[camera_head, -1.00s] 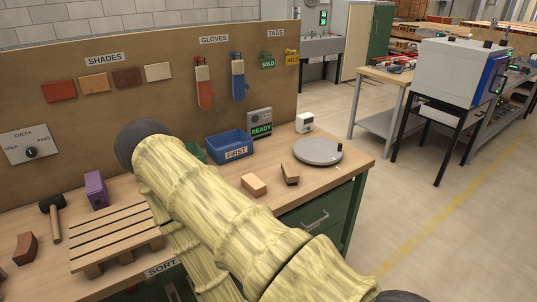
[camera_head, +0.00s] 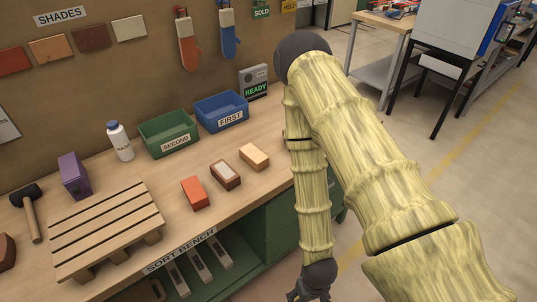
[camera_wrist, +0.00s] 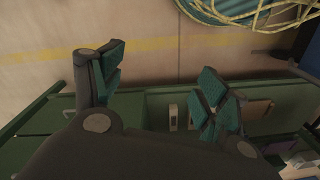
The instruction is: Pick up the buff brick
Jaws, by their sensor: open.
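The buff brick (camera_head: 254,157) lies flat on the wooden sort bench, the rightmost of three bricks in a slanting row. A brown brick with a pale patch on top (camera_head: 226,175) and an orange-red brick (camera_head: 195,193) lie to its left, apart from it. My gripper (camera_head: 312,287) hangs low at the bottom edge of the head view, beyond the bench front and below the brick in the picture, partly cut off. In the wrist view my gripper (camera_wrist: 160,90) has its teal-padded fingers spread wide with nothing between them. No brick shows clearly there.
A green SECOND bin (camera_head: 168,134) and a blue FIRST bin (camera_head: 221,111) stand behind the bricks. A white bottle (camera_head: 120,141), a purple block (camera_head: 74,176), a slatted pallet (camera_head: 105,226) and a mallet (camera_head: 27,205) are further left.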

